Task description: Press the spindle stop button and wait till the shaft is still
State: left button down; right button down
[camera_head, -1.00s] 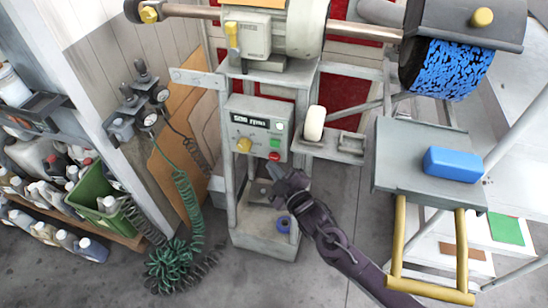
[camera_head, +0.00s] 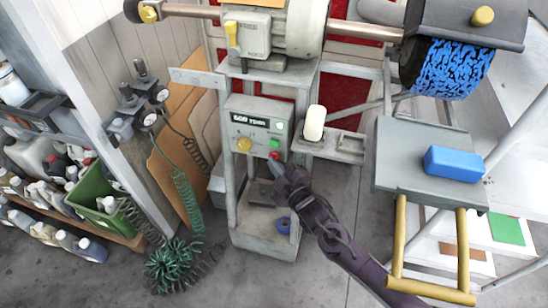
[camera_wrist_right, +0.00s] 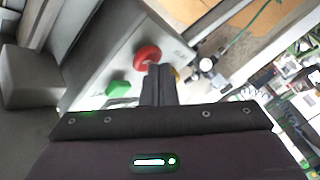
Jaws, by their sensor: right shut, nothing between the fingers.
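The control box (camera_head: 250,115) under the motor carries a lit rpm display (camera_head: 258,121), a yellow knob (camera_head: 244,145), a green button (camera_head: 275,143) and a red button (camera_head: 275,155). My right gripper (camera_head: 279,168) is shut and empty just below the red button. In the right wrist view its closed fingertips (camera_wrist_right: 160,70) are right beside the red button (camera_wrist_right: 147,55), with the green button (camera_wrist_right: 119,89) to the left; contact cannot be told. The shaft (camera_head: 362,32) runs from the motor to the blue brush (camera_head: 448,72). My left gripper is not in view.
The motor (camera_head: 270,28) sits above the box. A white roller-shaped piece (camera_head: 315,122) stands close to the right of the box. A grey shelf with a blue block (camera_head: 454,164) is further right. A coiled green hose (camera_head: 175,262) lies at the left.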

jog(key=shift+w+d, duration=0.1)
jog(key=shift+w, duration=0.05)
dwell(0.4)
jog(key=shift+s+a+p, duration=0.3)
jog(key=shift+s+p, duration=0.05)
jog(key=shift+s, duration=0.45)
jog(key=shift+s+a+p, duration=0.25)
jog(key=shift+s+p, duration=0.15)
jog(key=shift+s, duration=0.4)
jog(key=shift+s+a+p, duration=0.25)
jog(key=shift+s+p, duration=0.1)
jog(key=shift+s, duration=0.45)
jog(key=shift+s+a+p, duration=0.25)
jog(key=shift+s+p, duration=0.15)
jog(key=shift+s, duration=0.4)
